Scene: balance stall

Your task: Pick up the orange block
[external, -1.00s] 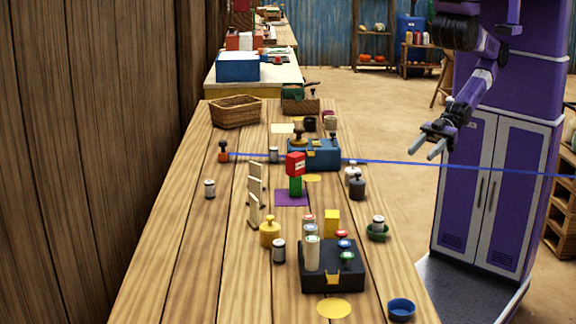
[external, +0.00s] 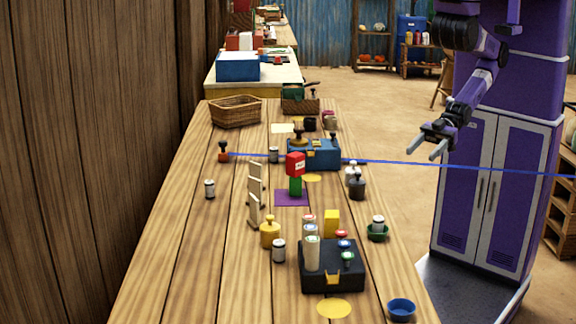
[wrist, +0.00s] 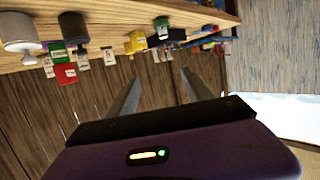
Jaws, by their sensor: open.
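A small orange-red block with a dark top (external: 223,156) stands on the left part of the table, at the left end of a blue line. It is too small to tell whether it is the orange block; no other clearly orange block shows. A red block with a white label (external: 295,158) rests on a green block (external: 295,186) on a purple mat (external: 280,202). The wrist view shows the red block (wrist: 65,75) too. My gripper (external: 424,153) is open and empty, off the table's right side. In the wrist view its fingers (wrist: 161,76) have nothing between them.
A blue box (external: 325,158) and a black box (external: 345,280) stand on the table. The blue line (external: 450,165) crosses from the table to the right. The table's left side is mostly clear.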

